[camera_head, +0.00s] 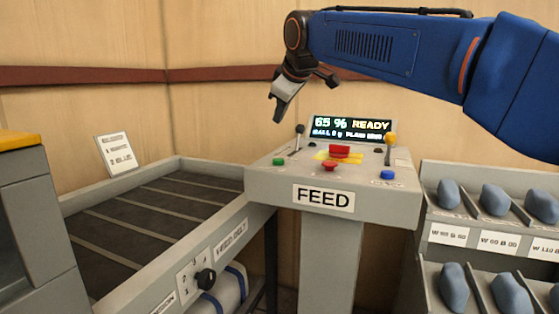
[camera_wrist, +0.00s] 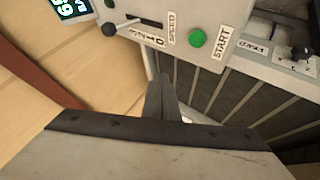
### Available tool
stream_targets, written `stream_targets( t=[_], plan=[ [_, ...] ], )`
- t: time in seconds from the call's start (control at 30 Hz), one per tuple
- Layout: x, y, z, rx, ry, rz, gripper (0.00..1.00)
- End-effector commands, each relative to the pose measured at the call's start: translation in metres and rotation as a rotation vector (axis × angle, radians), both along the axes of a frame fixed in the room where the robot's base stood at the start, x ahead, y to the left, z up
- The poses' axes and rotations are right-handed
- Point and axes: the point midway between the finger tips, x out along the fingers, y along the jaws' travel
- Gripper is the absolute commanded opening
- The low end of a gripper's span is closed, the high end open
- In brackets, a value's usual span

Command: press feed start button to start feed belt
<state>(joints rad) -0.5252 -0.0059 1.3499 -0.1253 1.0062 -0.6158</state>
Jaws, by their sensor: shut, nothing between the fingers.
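The grey feed console, labelled FEED, stands in the middle of the head view. Its green start button (camera_head: 278,161) is on the left front of the sloped top; in the wrist view the green button (camera_wrist: 197,38) sits beside the word START. The feed belt (camera_head: 140,210) is a dark slatted bed to the left of the console. My gripper (camera_head: 280,110) is shut and empty, pointing down above the console's back left. It is clear of the button. In the wrist view my gripper (camera_wrist: 162,85) shows its closed fingers, with the button beyond them to the right.
A black-knobbed speed lever (camera_head: 299,130) stands behind the green button. A red button (camera_head: 330,166), a larger red button (camera_head: 340,151), a yellow-knobbed lever (camera_head: 390,139) and a blue button (camera_head: 387,175) share the console. The screen (camera_head: 350,128) reads 65 % READY. Bins with blue lumps (camera_head: 495,199) are at right.

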Motion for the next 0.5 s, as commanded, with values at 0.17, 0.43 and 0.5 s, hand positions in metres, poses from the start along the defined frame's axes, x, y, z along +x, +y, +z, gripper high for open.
stream_targets(
  t=[0.17,0.43,0.5],
  plan=[
    [0.000,0.000,-0.002,0.000,0.000,0.000,0.00],
    [-0.001,-0.001,-0.026,-0.001,0.002,-0.001,0.00],
    [0.000,-0.001,-0.035,-0.001,0.002,-0.001,0.00]
  ],
)
